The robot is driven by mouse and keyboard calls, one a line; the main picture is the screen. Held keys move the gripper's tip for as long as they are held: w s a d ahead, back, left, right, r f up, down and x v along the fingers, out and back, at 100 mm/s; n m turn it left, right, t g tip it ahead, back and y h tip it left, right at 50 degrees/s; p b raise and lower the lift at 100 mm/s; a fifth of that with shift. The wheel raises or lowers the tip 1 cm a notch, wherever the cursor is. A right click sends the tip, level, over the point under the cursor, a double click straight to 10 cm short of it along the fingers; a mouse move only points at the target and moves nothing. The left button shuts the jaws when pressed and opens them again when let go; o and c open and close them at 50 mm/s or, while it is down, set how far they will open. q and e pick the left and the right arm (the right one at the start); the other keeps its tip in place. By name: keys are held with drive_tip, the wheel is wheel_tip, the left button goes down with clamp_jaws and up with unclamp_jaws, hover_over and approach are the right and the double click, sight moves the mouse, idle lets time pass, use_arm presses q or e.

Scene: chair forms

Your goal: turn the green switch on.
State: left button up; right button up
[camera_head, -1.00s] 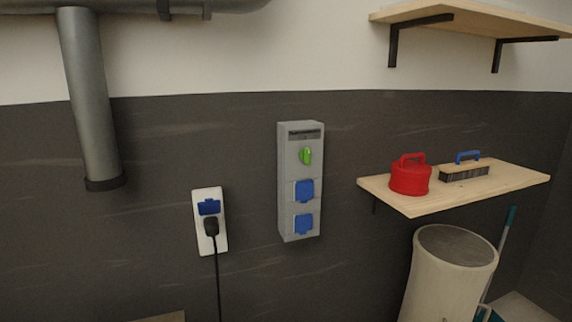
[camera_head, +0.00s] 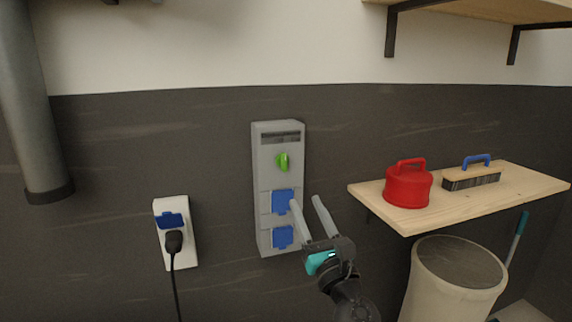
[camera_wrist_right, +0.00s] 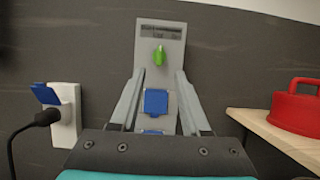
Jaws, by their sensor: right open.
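The green switch (camera_head: 283,161) is a small knob on the upper part of a grey wall box (camera_head: 262,181), above two blue socket covers. It also shows in the right wrist view (camera_wrist_right: 159,56), straight ahead and upright. My right gripper (camera_head: 306,200) is open and empty, in front of the box's lower right side and below the switch. In the right wrist view its two fingers (camera_wrist_right: 155,82) flank the upper blue cover in the picture, with the switch beyond and above them. My left gripper is not in view.
A white socket with a black plug (camera_head: 174,242) is on the wall to the left. At right, a wooden shelf (camera_head: 420,218) holds a red container (camera_head: 408,187) and a brush (camera_head: 472,177). A pale bin (camera_head: 425,285) stands below it. The wall around the switch is clear.

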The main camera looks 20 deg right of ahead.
sight(286, 159)
drive_tip(key=x, duration=1.3)
drive_tip(key=shift+w+b, duration=0.3)
drive_tip(key=shift+b, duration=0.1)
drive_tip(key=shift+w+r, duration=0.3)
drive_tip(key=shift+w, duration=0.35)
drive_tip(key=shift+c, duration=0.2)
clamp_jaws()
drive_tip(key=shift+f, duration=0.1)
